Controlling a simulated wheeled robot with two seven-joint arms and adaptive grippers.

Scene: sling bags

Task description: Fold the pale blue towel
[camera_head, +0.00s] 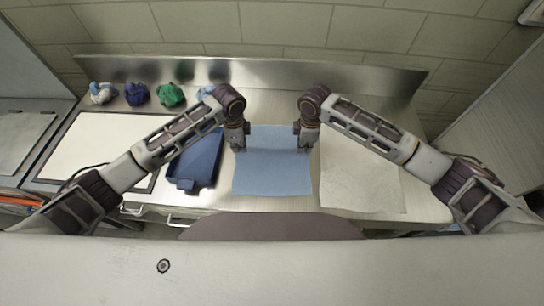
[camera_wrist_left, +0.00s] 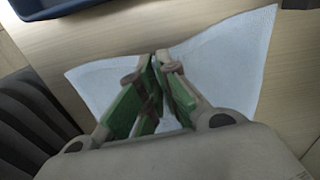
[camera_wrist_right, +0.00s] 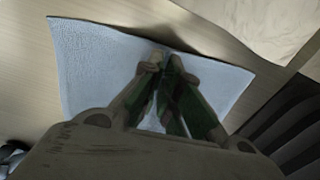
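The pale blue towel (camera_head: 272,172) lies spread on the counter in front of me, roughly square. It also shows in the left wrist view (camera_wrist_left: 232,62) and the right wrist view (camera_wrist_right: 90,62). My left gripper (camera_head: 240,150) is at the middle of its left edge, fingertips together on that edge. My right gripper (camera_head: 304,149) is at the middle of its right edge, fingertips together there too. Both look shut on the towel's edge, though the fingers partly hide the pinched cloth.
A dark blue tray (camera_head: 196,162) stands close left of the towel. A whitish sheet (camera_head: 360,180) lies to the right. A white board (camera_head: 95,145) is at the far left. Several crumpled cloths, including a green one (camera_head: 170,95), lie along the back left.

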